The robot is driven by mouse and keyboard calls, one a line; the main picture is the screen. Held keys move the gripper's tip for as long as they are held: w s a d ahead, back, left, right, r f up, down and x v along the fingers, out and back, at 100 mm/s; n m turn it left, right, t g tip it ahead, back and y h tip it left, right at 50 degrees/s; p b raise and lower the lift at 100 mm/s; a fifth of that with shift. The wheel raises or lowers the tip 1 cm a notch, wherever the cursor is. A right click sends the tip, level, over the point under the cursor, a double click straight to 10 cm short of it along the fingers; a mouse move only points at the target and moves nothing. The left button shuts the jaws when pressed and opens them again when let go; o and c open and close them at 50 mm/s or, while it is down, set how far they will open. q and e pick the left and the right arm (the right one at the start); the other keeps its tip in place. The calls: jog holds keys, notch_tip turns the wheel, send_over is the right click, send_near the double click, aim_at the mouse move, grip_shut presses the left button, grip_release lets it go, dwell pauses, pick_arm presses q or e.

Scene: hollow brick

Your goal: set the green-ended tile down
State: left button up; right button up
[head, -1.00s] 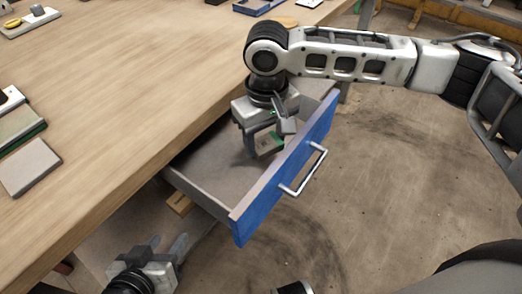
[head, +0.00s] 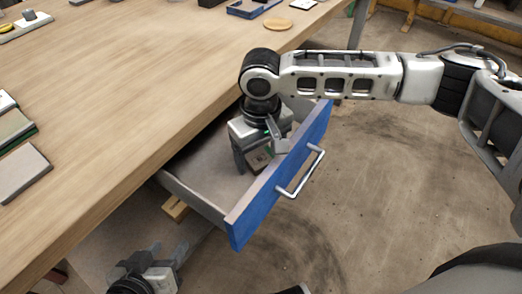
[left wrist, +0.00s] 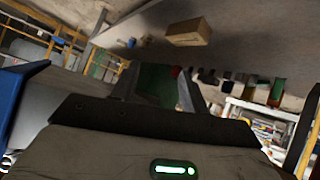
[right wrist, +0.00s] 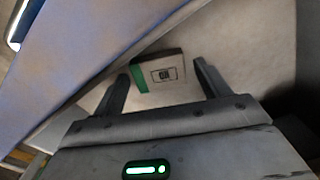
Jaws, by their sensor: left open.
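The green-ended tile (right wrist: 162,74) shows in the right wrist view, pale grey with a green left end and a dark printed mark. It appears to lie flat on the floor of the blue-fronted drawer (head: 275,187). My right gripper (right wrist: 162,70) reaches down into the drawer with its fingers on either side of the tile. A gap shows between the right finger and the tile. In the head view the tile (head: 258,160) is mostly hidden by the right gripper. My left gripper (head: 168,252) is open and empty, low in front of the table.
The drawer is pulled out from under the wooden table (head: 130,100); its left part is bare. Its front has a metal handle (head: 303,172). Other tiles (head: 22,172) lie at the table's left edge. A round wooden disc (head: 278,23) lies at the back.

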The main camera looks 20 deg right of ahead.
aim_at(261, 157)
jog(key=shift+r, duration=0.15)
pick_arm(q)
notch_tip(261, 157, up, 6)
jog(key=a+t+p, duration=0.1)
jog(key=p, duration=0.2)
jog(key=shift+s+a+t, duration=0.25)
jog(key=shift+s+t, duration=0.05)
jog(key=shift+s, duration=0.05)
pick_arm(e)
notch_tip(261, 157, up, 12)
pick_arm(q)
jog(key=shift+f, duration=0.1)
pick_arm(e)
jog(key=shift+s, duration=0.1)
